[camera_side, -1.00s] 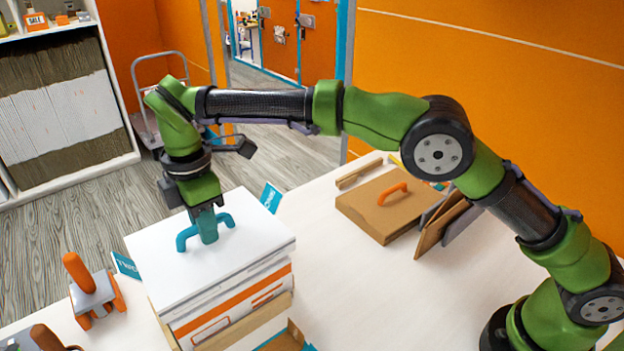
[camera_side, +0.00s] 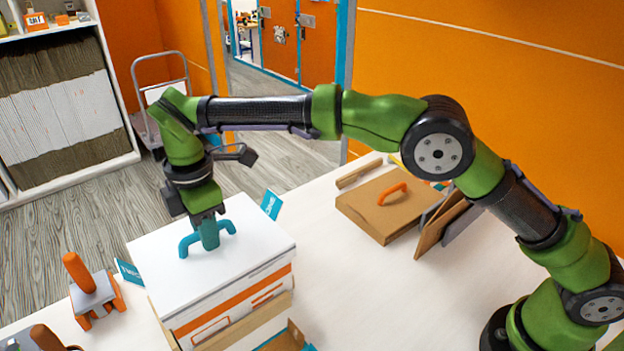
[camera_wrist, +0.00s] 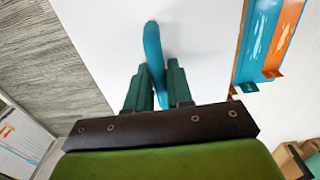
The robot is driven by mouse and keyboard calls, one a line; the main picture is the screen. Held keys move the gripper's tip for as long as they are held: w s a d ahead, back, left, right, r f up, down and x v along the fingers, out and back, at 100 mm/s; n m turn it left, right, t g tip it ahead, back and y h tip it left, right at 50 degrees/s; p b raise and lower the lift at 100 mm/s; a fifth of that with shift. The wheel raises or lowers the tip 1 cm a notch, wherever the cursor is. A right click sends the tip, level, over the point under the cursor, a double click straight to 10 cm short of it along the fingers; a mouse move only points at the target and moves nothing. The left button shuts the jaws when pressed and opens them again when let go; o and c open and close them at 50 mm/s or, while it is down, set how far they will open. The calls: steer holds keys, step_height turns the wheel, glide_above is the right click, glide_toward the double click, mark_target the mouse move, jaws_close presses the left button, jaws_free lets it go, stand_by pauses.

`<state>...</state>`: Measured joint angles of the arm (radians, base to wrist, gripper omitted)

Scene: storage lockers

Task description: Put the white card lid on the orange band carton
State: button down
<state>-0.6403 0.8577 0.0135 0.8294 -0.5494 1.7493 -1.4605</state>
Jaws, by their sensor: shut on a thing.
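The white card lid (camera_side: 165,275) has a teal arched handle (camera_side: 226,226). It lies about level over the orange band carton (camera_side: 233,309), which is white with an orange stripe. The lid appears to rest down over the carton's top, with its edges roughly in line with the walls. My gripper (camera_side: 208,236) points down from above and is shut on the middle of the handle. In the wrist view the fingers (camera_wrist: 158,88) are on both sides of the teal handle (camera_wrist: 153,45), above the white lid (camera_wrist: 95,25). The carton's far sides are hidden.
A brown card lid with an orange handle (camera_side: 392,193) lies to the right, with boards (camera_side: 440,225) leaning beside it. An orange-handled tool (camera_side: 90,285) stands at the left. Teal signs (camera_side: 271,204) stand near the carton. The table between carton and brown lid is clear.

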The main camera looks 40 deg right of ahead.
steer(key=shift+f, duration=1.5)
steer(key=c, duration=0.9)
jaws_free()
step_height(320, 180, up, 10)
steer(key=shift+f, duration=0.1)
steer(key=shift+w+r, duration=0.1)
steer(key=shift+r, duration=1)
